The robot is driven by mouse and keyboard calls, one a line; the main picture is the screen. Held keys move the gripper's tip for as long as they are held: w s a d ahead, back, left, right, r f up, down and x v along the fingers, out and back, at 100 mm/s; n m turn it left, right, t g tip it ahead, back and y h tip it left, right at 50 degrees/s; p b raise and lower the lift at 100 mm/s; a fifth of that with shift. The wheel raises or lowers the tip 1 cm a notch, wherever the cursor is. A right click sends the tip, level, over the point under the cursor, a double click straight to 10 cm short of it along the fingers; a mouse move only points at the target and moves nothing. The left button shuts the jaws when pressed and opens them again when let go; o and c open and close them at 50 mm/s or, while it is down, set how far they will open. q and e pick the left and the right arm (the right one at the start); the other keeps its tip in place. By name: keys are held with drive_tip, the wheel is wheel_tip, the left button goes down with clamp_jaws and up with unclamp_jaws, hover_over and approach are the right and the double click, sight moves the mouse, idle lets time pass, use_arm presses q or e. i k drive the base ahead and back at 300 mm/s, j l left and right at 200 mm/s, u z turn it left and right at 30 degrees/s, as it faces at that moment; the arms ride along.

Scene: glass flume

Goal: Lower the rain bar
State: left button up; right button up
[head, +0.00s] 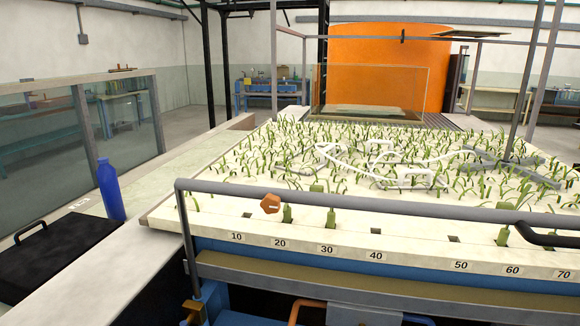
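A grey horizontal bar (380,203) runs across the front of the planted bed, with a bent end and a leg going down at the left. An orange knob (270,203) shows at this bar, and a black curved handle (545,238) is at its right end. Thin grey bars (460,18) also cross above the bed, with slanted posts (541,75) at the right. I cannot tell for certain which of these is the rain bar. Neither of my grippers is in view.
The pale bed (250,185) holds many green plants and white outlines; a numbered strip (410,258) lines its front. A blue bottle (110,190) and a black lidded case (55,255) stand at the left. An orange tank (385,65) stands behind.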

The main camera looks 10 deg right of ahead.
sight(522, 220)
drive_tip(key=l+z, duration=0.1)
drive_tip(key=z, duration=0.3)
drive_tip(key=l+z, duration=0.15)
drive_tip(key=z, duration=0.2)
drive_tip(key=l+z, duration=0.1)
drive_tip(key=z, duration=0.3)
